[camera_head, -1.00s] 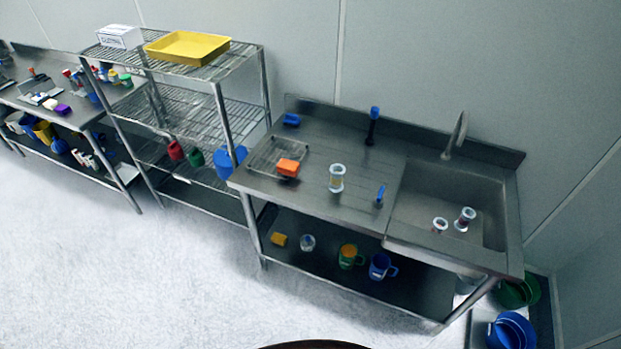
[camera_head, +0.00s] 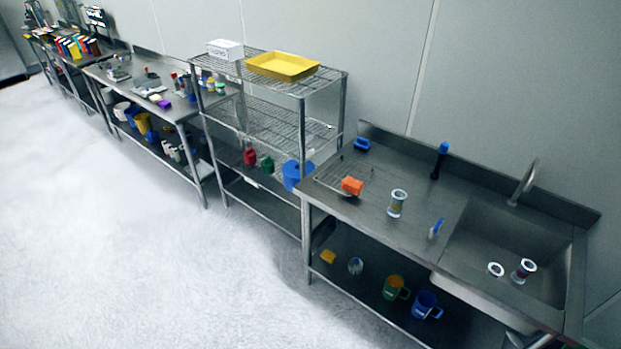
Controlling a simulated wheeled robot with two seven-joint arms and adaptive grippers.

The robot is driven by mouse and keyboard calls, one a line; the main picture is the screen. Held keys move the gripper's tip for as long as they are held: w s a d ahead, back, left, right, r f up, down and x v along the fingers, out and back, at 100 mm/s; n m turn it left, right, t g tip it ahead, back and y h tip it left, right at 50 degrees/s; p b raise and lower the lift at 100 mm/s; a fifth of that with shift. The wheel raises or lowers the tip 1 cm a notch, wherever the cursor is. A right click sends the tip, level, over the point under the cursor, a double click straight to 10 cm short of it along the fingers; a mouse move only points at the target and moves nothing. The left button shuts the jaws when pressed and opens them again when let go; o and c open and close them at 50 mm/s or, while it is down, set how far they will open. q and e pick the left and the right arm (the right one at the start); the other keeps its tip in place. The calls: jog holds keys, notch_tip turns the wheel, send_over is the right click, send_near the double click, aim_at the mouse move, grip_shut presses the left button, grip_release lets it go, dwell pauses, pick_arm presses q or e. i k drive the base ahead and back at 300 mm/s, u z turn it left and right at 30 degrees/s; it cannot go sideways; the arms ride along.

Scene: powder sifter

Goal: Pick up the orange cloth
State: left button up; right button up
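An orange block-like item (camera_head: 352,186), which may be the orange cloth, rests on a wire rack (camera_head: 336,175) at the left end of the steel sink counter (camera_head: 377,224). Its material is too small to tell. No other orange cloth can be made out. Neither of my grippers is in the head view.
A wire shelf unit (camera_head: 262,120) with a yellow tray (camera_head: 283,66) on top stands left of the counter. The sink basin (camera_head: 510,255) is at the right. Mugs, such as a blue one (camera_head: 425,304), stand on the lower shelf. White floor (camera_head: 150,270) in front is clear.

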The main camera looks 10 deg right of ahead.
aim_at(349, 184)
jog(key=u, duration=0.75)
jog(key=i, duration=1.6)
jog(key=z, duration=0.7)
jog(key=i, duration=0.7)
jog(key=z, duration=0.95)
